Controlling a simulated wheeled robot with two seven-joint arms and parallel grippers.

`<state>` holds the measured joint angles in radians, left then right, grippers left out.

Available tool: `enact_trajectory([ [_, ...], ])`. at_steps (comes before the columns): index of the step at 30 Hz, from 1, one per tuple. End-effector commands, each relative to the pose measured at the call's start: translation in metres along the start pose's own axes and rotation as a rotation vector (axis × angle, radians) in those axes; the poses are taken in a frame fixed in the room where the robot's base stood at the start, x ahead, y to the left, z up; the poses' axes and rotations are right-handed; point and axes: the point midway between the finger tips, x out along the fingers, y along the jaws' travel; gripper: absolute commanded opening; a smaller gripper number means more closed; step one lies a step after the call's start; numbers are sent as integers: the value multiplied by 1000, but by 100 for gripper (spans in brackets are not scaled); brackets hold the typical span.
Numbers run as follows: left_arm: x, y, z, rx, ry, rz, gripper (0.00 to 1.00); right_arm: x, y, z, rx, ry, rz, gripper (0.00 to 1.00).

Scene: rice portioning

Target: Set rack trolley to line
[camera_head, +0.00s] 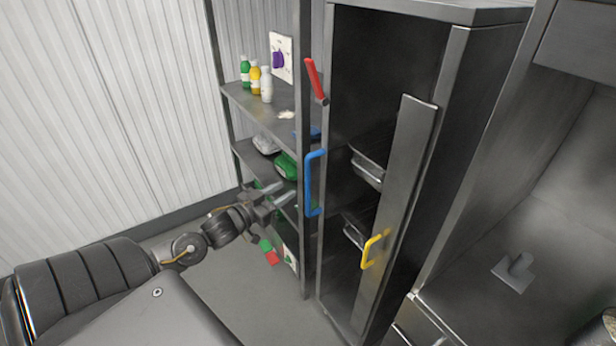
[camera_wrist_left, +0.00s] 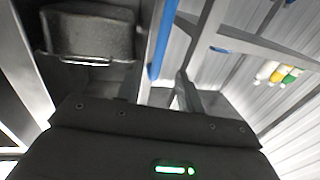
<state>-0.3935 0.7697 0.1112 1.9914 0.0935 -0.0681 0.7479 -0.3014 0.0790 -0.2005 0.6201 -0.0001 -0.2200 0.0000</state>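The rack trolley seems to be the tall dark metal frame (camera_head: 437,190) with pans inside, though I cannot be sure. It has a vertical blue handle (camera_head: 309,185) on its left front post and a yellow handle (camera_head: 369,252) lower on the right. My left gripper (camera_head: 283,199) is left of the blue handle, its two fingers apart and nothing seen between them. In the left wrist view the blue handle (camera_wrist_left: 163,42) runs down close beside a dark finger; contact cannot be told. My right gripper is not in view.
A metal shelf (camera_head: 262,112) stands behind my left gripper, with bottles (camera_head: 255,78) and containers. A red lever (camera_head: 315,80) sticks out above the blue handle. A dark pan (camera_wrist_left: 88,35) shows in the wrist view. A counter (camera_head: 480,300) lies at right; grey floor (camera_head: 255,300) is open in front.

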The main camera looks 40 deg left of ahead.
Motion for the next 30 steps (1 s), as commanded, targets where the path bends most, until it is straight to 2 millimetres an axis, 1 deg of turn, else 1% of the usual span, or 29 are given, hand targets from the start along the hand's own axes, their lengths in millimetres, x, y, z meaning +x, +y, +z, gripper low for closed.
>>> enact_trajectory([
  [5, 16, -1, -2, 0, 2, -2, 37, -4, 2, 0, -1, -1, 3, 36],
  [12, 58, -1, -3, 0, 2, -2, 37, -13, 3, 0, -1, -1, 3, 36],
  [18, 89, -1, -1, 1, 0, -4, 37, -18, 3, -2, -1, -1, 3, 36],
  [21, 99, -1, 0, 0, -1, -4, 37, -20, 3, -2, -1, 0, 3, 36],
  [24, 105, -1, 1, 0, -2, -3, 37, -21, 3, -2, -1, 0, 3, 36],
  [30, 108, 0, 2, 1, -2, -1, 37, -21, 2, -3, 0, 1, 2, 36],
])
